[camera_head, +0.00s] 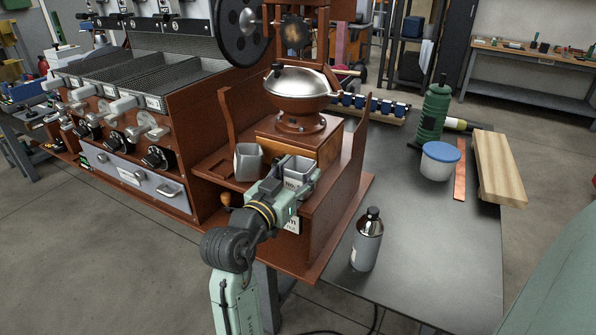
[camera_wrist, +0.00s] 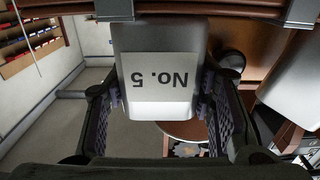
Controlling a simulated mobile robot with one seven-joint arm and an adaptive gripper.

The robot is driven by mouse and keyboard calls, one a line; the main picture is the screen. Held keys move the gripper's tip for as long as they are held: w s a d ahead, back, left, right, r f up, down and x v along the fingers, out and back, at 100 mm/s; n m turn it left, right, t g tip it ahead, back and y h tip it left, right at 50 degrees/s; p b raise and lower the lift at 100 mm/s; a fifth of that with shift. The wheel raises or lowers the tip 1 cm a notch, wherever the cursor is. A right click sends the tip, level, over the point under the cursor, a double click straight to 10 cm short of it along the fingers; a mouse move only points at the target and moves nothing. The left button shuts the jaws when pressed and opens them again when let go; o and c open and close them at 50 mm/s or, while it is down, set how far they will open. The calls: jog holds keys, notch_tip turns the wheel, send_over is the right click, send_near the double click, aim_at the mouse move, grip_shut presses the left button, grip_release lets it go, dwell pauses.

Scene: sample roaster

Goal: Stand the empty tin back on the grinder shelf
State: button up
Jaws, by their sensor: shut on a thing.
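My gripper (camera_head: 290,186) is shut on a grey metal tin (camera_head: 300,168) at the front of the brown grinder (camera_head: 302,125). In the wrist view the held tin (camera_wrist: 160,45) stands between the two dark fingers, its white "No. 5" label upside down in that picture. The grinder shelf (camera_head: 214,168) is the brown ledge around the grinder's base. The held tin is over or at the right part of this shelf; I cannot tell whether it touches. A second grey tin (camera_head: 248,162) stands on the shelf to the left and shows at the wrist view's right edge (camera_wrist: 293,80).
The sample roaster (camera_head: 130,110) is on the left. A grey bottle with a black cap (camera_head: 367,240) stands on the dark table (camera_head: 440,260) right of the grinder. A blue-lidded tub (camera_head: 439,162), a green bottle (camera_head: 432,115) and a wooden board (camera_head: 498,168) are farther back.

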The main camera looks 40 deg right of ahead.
jog(key=shift+f, duration=0.15)
jog(key=o, duration=1)
jog(key=shift+r, duration=0.3)
jog(key=shift+p+v, duration=1.2)
jog(key=shift+v, duration=4.85)
